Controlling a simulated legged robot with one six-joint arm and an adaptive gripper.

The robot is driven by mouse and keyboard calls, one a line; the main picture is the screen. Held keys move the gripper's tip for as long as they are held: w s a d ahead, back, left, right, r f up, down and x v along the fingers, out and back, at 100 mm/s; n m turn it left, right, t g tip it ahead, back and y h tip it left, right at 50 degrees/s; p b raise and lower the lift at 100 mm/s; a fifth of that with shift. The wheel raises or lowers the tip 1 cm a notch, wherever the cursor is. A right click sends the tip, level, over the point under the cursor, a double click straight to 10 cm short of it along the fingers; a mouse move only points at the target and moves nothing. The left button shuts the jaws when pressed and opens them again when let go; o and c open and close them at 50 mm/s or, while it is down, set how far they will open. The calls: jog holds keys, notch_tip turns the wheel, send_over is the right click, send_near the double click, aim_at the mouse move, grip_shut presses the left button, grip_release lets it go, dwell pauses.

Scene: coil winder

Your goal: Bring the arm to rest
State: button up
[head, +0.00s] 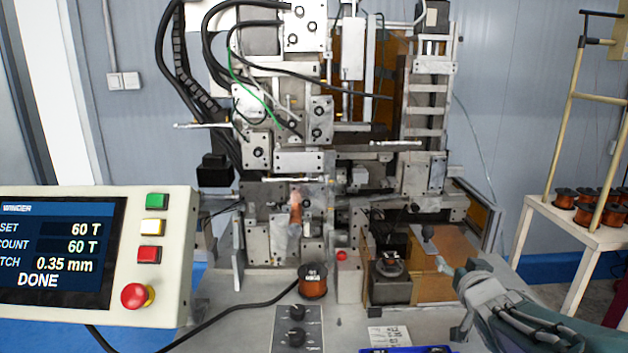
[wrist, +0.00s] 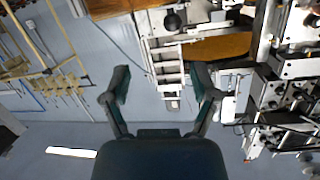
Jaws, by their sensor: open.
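My gripper (head: 456,270) is at the lower right in the head view, in front of the winder's table. In the wrist view its two fingers (wrist: 160,85) stand wide apart with nothing between them. The wrist view is turned upside down and shows the winder's ladder-like frame beyond the fingertips. The coil winder (head: 290,160) stands at the centre of the head view. Its control panel (head: 165,270) at the left reads SET 60 T, COUNT 60 T, 0.35 mm, DONE.
A copper wire spool (head: 313,281) stands on the table near a knob box (head: 297,328). A black block (head: 390,280) is left of my gripper. A blue tray edge (head: 408,350) shows at the bottom. A rack with several spools (head: 590,205) is at the right.

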jog(key=s+a+f+n+g, duration=0.1)
jog(key=s+a+f+g, duration=0.1)
jog(key=s, duration=0.6)
jog(key=s+a+f+n+g+y, duration=0.1)
jog(key=s+a+f+g, duration=0.1)
jog(key=s+a+g, duration=0.2)
jog(key=s+a+f+n+g, duration=0.1)
jog(key=s+a+f+g, duration=0.1)
jog(key=s+a, duration=0.5)
jog(key=s+g, duration=0.1)
jog(key=s, duration=0.5)
jog(key=shift+g+y, duration=0.3)
jog(key=shift+g, duration=0.1)
